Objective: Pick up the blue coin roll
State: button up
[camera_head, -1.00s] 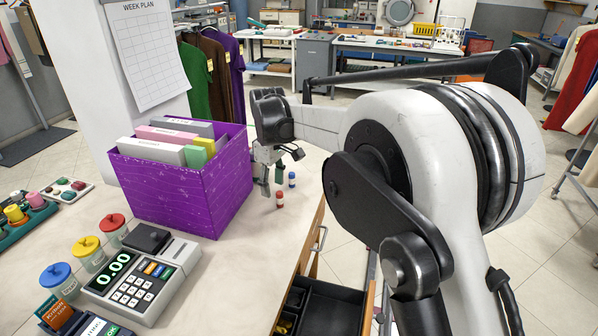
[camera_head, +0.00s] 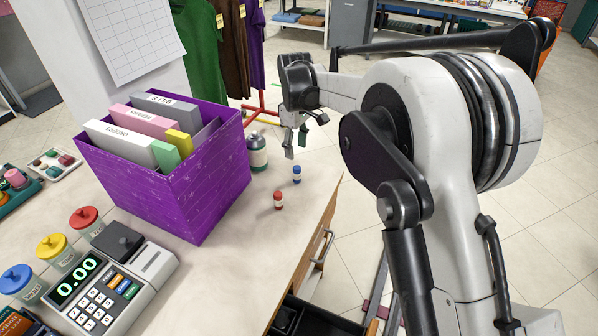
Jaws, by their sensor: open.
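The blue coin roll (camera_head: 297,174) stands upright on the counter (camera_head: 225,260) near its right edge, small, with a blue top and a pale band. A similar red coin roll (camera_head: 278,200) stands just in front and to the left of it. My gripper (camera_head: 296,147) is above and behind the blue roll in the picture, fingers pointing down, open and empty. It appears apart from the roll; the exact height gap is hard to tell.
A purple box of files (camera_head: 165,180) stands left of the rolls. A cash register (camera_head: 110,285) and lidded jars (camera_head: 60,250) are at front left. An open drawer (camera_head: 310,315) is below the counter's right side.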

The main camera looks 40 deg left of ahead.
aim_at(297, 168)
notch_tip(297, 168, down, 11)
jog(key=shift+w+d+r, duration=0.1)
jog(key=shift+r, duration=0.05)
dwell(0.4)
jog(key=shift+c, duration=0.2)
grip_shut()
